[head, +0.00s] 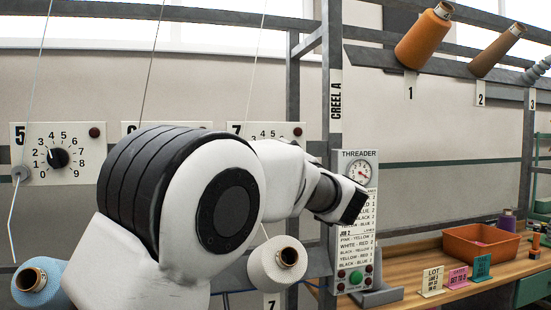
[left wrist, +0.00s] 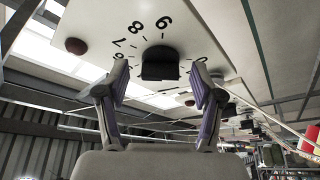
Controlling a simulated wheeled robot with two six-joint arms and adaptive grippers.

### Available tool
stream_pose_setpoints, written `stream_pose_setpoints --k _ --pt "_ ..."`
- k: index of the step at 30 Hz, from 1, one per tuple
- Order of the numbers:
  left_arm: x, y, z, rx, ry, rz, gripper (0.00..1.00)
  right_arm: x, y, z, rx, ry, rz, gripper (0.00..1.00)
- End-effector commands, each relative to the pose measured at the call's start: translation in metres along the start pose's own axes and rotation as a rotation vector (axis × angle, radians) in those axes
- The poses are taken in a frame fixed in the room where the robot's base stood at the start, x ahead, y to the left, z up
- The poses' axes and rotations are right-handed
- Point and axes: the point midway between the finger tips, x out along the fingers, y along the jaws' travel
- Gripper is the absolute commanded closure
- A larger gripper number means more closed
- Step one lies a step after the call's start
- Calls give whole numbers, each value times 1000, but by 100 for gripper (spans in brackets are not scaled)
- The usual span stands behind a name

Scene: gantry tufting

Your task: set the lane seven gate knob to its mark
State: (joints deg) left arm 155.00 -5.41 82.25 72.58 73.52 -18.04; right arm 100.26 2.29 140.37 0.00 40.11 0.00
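In the head view the lane seven plate (head: 265,131), with a "7", part of its number dial and a dark red button, shows only its top edge. My left arm hides its knob. In the left wrist view a white dial plate (left wrist: 200,30) carries a black knob (left wrist: 160,64); its lane number is not visible. My left gripper (left wrist: 161,78) is open. Its two fingers stand apart on either side of the knob, with gaps visible; contact cannot be seen. The knob's pointer cannot be read. My right gripper is in neither view.
The lane five plate (head: 58,152) is at left. The lane six plate is mostly hidden by my arm. A threader panel (head: 357,240) stands by the creel post. Yarn cones (head: 288,257) sit below the plates. A bench with an orange bin (head: 480,243) is at right.

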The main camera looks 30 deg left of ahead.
Motion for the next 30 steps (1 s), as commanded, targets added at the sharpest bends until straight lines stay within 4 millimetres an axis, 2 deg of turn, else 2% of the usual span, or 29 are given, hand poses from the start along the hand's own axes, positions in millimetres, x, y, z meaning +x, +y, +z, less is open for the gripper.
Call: stream_pose_setpoints --k 5,8,15,18,30 --pt "-4 0 0 1 0 1 33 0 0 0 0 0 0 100" --pt "-18 1 0 2 0 3 33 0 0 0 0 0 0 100" --pt "-64 1 2 3 0 3 33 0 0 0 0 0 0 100" --pt "-73 0 2 2 0 1 33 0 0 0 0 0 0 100" --pt "-74 0 3 1 -1 -1 33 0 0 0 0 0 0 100"
